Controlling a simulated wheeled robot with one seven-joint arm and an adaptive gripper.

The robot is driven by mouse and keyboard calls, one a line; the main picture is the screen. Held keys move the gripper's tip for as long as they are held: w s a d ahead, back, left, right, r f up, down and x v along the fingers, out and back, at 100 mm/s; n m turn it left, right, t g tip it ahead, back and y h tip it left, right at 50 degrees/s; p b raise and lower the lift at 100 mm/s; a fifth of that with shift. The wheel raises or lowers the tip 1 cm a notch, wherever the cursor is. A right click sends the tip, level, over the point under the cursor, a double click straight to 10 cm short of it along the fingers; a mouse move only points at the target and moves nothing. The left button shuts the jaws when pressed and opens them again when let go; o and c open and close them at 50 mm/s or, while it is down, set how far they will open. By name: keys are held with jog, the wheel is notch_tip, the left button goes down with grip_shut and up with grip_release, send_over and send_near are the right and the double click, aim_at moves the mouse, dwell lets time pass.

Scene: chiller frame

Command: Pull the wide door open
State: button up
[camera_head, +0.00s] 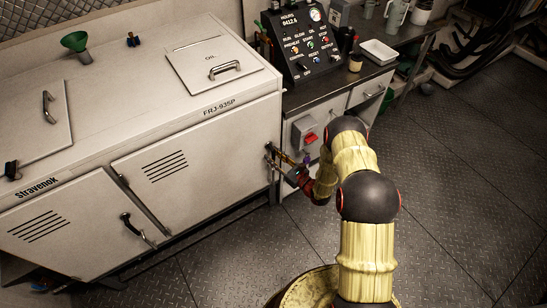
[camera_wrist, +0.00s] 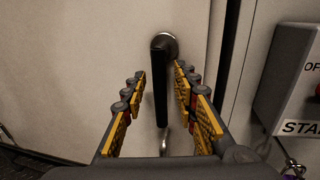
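The wide door (camera_head: 205,160) is the right-hand front panel of the white chiller frame, with vent slots. It looks shut, flush with the frame. Its black handle (camera_wrist: 162,85) hangs vertically from a round mount in the wrist view. In the head view the handle is small and mostly hidden by my gripper (camera_head: 275,155). In the wrist view my gripper (camera_wrist: 160,75) is open, one finger on each side of the handle. Gaps show between handle and fingers; I cannot tell whether the lower part of the handle touches anything.
A narrower door (camera_head: 75,225) with its own black handle (camera_head: 135,228) is at the left. A grey switch box (camera_head: 304,133) with a red switch is close to the right of my gripper, below a workbench (camera_head: 330,85). The floor (camera_head: 230,250) before the doors is clear.

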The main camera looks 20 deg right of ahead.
jog(key=shift+c, duration=1.2)
grip_shut()
